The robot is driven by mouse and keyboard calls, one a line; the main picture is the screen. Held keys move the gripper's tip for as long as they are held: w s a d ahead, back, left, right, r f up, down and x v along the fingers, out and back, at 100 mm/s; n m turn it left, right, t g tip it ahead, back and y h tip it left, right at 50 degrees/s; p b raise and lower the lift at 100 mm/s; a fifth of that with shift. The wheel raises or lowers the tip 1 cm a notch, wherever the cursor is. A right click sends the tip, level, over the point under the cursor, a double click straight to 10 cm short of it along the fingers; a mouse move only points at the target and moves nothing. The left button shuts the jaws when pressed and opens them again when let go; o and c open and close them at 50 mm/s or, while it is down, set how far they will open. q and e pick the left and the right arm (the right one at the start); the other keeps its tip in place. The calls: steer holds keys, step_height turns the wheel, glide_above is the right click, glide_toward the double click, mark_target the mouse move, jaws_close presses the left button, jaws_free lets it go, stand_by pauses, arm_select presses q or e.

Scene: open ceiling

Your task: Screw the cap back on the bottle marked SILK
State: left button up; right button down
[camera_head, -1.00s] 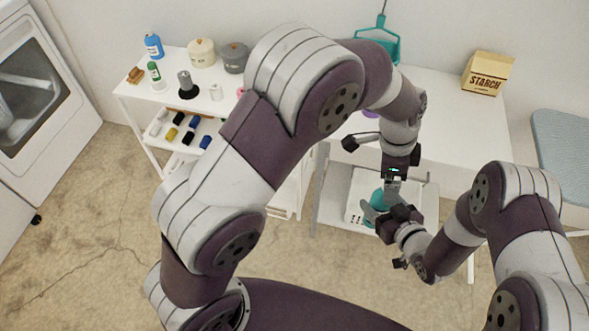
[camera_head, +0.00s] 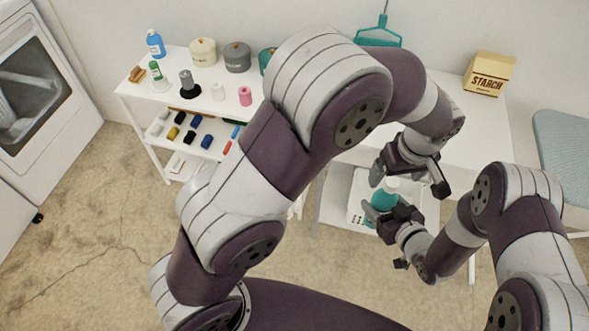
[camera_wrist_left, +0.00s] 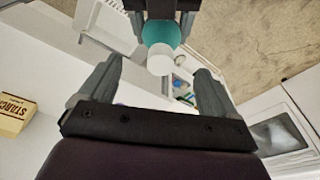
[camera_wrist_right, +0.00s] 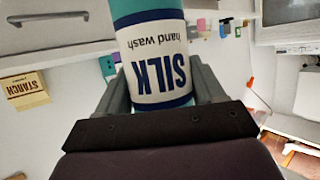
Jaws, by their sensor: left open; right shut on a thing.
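The teal bottle (camera_head: 383,201) is held by my right gripper (camera_head: 380,214) over the table's front side. In the right wrist view its white label (camera_wrist_right: 158,62) reads SILK hand wash, and the fingers are shut on its sides. In the left wrist view a white cap (camera_wrist_left: 160,60) sits at the top end of the teal bottle (camera_wrist_left: 160,32). I cannot tell how tightly it is seated. My left gripper (camera_head: 408,182) is open and empty, close to the cap. In the left wrist view its fingers are apart, one on each side of the cap, not touching it.
A starch box (camera_head: 488,73) stands at the back right of the white table (camera_head: 480,125). A teal dustpan-like tool (camera_head: 378,38) is at the wall. A shelf unit (camera_head: 128,88) at the left holds canisters, spools and bottles. My left arm hides much of the middle.

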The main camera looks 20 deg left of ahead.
arm_select(q)
step_height(320, 180, up, 5)
steer(key=shift+r, duration=0.15)
steer(key=w+a+f+m, duration=0.1)
steer(key=a+f+m, duration=0.2)
steer(key=a+f, duration=0.6)
steer(key=w+a+f+m, duration=0.1)
steer(key=a+f+m, duration=0.2)
steer(key=a+f, duration=0.6)
steer(key=a, duration=0.5)
steer(key=shift+a+f+h, duration=0.15)
steer(key=shift+f+h, duration=0.15)
steer(key=shift+h, duration=0.1)
